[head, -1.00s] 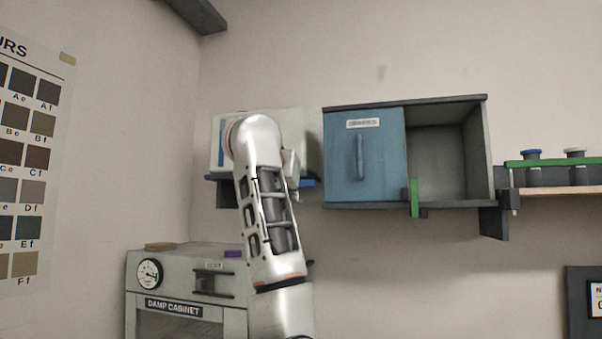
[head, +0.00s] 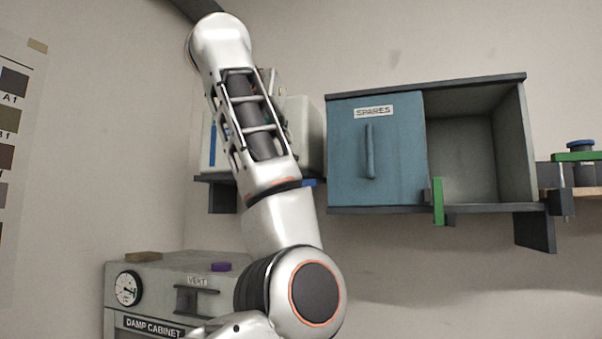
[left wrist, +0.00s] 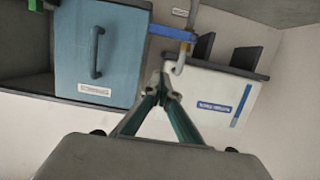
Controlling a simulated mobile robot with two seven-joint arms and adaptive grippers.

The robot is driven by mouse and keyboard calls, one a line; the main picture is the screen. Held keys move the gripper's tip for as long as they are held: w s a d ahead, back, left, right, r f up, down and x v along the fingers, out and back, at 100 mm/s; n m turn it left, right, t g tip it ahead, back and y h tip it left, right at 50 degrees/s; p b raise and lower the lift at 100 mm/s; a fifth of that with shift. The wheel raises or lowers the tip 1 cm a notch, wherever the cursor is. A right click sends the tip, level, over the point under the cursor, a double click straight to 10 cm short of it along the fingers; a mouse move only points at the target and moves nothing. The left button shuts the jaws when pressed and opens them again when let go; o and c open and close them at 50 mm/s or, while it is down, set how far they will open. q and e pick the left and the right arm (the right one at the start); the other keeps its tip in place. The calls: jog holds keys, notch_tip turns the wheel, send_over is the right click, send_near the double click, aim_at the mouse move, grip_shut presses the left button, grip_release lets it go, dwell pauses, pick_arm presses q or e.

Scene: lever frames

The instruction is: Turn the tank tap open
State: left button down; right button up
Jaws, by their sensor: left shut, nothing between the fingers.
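The white tank (head: 302,130) stands on a dark wall shelf in the head view, partly hidden by my left arm. It also shows upside down in the left wrist view (left wrist: 205,92), with a blue strip and label. The tap's blue lever (left wrist: 172,33) sticks out sideways by the pale spout (left wrist: 181,62) below the tank. In the head view only a bit of the lever (head: 308,183) shows. My left gripper (left wrist: 166,82) is shut and empty, its fingertips in front of the tank near the spout, with no visible contact. The head view hides its fingers. My right gripper is out of view.
A blue cabinet (head: 350,180) with a handled sliding door and an open right half hangs right of the tank. A green piece (head: 438,202) sits at its lower edge. The damp cabinet (head: 165,275) stands below left.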

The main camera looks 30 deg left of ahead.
pick_arm(q)
jog(key=w+a+f+p, duration=0.2)
jog(key=w+f, duration=0.4)
jog(key=w, duration=0.3)
jog(key=shift+f+p, duration=0.15)
jog(key=shift+p, duration=0.6)
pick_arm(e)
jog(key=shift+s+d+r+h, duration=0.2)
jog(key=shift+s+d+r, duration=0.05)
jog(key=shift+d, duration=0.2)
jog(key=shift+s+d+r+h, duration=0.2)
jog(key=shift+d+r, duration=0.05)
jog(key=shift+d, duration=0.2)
pick_arm(q)
jog(key=shift+w+f, duration=0.1)
jog(key=shift+f, duration=0.05)
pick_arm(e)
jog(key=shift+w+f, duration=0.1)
